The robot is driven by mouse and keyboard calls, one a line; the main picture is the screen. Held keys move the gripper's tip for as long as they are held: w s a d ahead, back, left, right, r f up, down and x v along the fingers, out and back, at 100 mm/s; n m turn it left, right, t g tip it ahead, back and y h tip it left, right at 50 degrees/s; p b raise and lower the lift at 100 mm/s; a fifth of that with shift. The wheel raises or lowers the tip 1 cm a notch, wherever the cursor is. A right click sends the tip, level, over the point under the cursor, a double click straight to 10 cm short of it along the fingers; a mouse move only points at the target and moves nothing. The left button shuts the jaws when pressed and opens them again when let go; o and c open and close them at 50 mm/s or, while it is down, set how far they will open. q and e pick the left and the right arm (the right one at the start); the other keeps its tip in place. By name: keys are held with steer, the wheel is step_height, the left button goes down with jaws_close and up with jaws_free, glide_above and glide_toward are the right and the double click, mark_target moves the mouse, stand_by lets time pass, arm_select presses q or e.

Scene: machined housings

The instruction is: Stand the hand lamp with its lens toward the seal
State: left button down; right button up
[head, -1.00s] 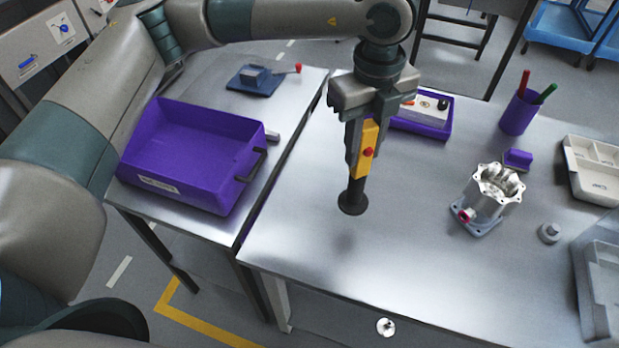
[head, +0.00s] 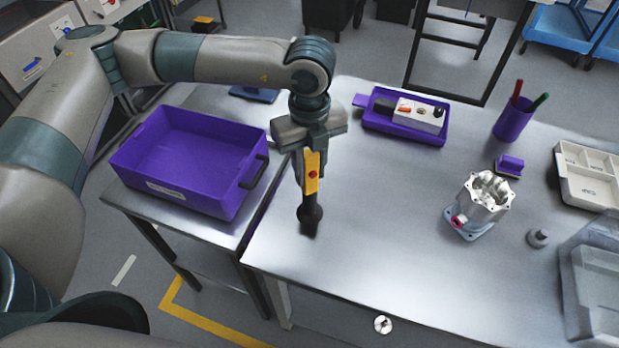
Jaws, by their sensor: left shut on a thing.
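The hand lamp (head: 312,185) has a yellow body with a red button and a black round end pointing down. My left gripper (head: 308,160) is shut on its yellow body and holds it near the left edge of the steel table (head: 390,240). I cannot tell whether its black end touches the table. The machined housing (head: 484,198) stands on a grey-blue base to the right, well apart from the lamp. A red-pink ring, perhaps the seal (head: 459,221), shows at its lower left side. My right gripper is not in view.
A purple bin (head: 205,200) stands on the left table. A purple tray (head: 376,127) with a control box (head: 420,115) lies at the back. A pen cup (head: 512,122), a purple block (head: 508,165), a small grey part (head: 538,238) and pale trays (head: 590,180) are to the right. The table's middle is clear.

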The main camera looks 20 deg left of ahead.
mark_target(309, 182)
arm_select(q)
steer(key=shift+f+p, duration=0.55)
steer(key=shift+p, duration=0.05)
step_height(309, 182, down, 3)
steer(key=shift+r+p, duration=0.2)
steer(key=shift+p, duration=0.4)
steer(key=shift+f, duration=0.1)
steer(key=shift+f+b, duration=0.15)
steer(key=shift+b, duration=0.15)
steer(key=c, duration=1.4)
jaws_free()
